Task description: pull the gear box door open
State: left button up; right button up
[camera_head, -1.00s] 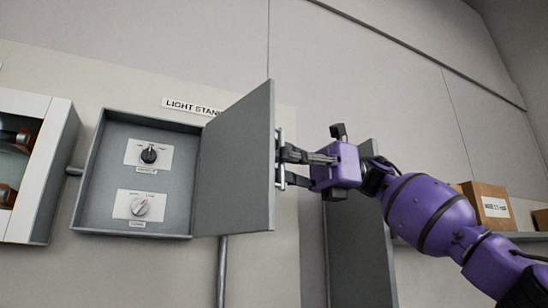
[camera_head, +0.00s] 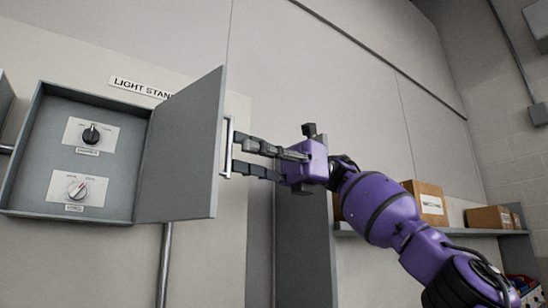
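The grey box (camera_head: 25,150) on the wall stands open, with its door (camera_head: 182,150) swung out to the right on its right-side hinge. Inside are a black knob (camera_head: 91,134) and a light knob (camera_head: 77,189), each on a white plate. A vertical metal handle (camera_head: 227,148) is on the door's outer face near its free edge. My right gripper (camera_head: 234,154) is just right of the handle. Its two fingers are spread, one above the other, with the tips close to the bar; contact cannot be told. My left gripper is not in view.
A sign starting "LIGHT STAN" (camera_head: 138,87) is partly hidden by the door. A pipe (camera_head: 164,265) runs down below the box. A grey upright panel (camera_head: 305,245) and a shelf with cardboard boxes (camera_head: 428,203) are to the right, behind my arm.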

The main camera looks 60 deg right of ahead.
jog(key=v, duration=0.7)
jog(key=shift+s, duration=0.1)
jog(key=shift+f, duration=0.1)
dwell(0.4)
